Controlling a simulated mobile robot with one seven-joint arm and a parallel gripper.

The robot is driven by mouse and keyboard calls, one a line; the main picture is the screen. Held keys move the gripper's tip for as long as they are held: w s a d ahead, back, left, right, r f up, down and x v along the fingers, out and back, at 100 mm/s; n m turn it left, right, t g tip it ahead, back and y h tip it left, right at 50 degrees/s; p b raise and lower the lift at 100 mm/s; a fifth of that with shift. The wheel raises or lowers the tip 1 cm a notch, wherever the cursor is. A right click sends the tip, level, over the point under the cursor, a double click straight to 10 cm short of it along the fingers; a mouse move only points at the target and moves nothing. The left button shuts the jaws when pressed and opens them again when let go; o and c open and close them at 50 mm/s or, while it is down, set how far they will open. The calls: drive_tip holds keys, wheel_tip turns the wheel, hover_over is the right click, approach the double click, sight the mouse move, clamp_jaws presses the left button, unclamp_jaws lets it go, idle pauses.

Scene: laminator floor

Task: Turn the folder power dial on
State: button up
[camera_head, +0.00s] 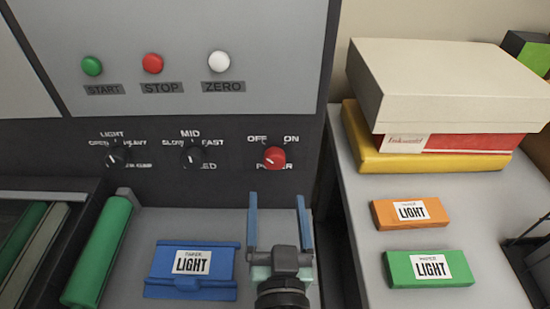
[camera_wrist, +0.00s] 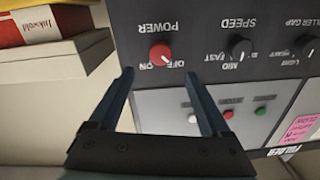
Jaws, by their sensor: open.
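The red power dial (camera_head: 274,157) is on the dark front panel, with OFF printed at its upper left, ON at its upper right and POWER below. It also shows in the wrist view (camera_wrist: 160,53), upside down. A small pale mark is on the dial, but I cannot tell surely which label it points to. My gripper (camera_head: 277,200) is open and empty, below the dial in the head view. In the wrist view my gripper (camera_wrist: 158,76) has its two fingers spread either side of the dial's line, apart from it.
A speed dial (camera_head: 194,157) and a roller gap dial (camera_head: 116,157) are to the left. Green (camera_head: 92,66), red (camera_head: 152,64) and white (camera_head: 219,62) buttons are above. A blue LIGHT block (camera_head: 190,270) lies left of my gripper. A side table (camera_head: 362,215) holds boxes.

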sight(275, 163)
drive_tip(key=w+p, duration=0.1)
drive_tip(key=w, duration=0.8)
drive_tip(key=shift+w+a, duration=0.15)
drive_tip(key=shift+w, duration=0.1)
drive_tip(key=shift+c, duration=0.2)
clamp_jaws()
drive_tip(key=shift+p, duration=0.3)
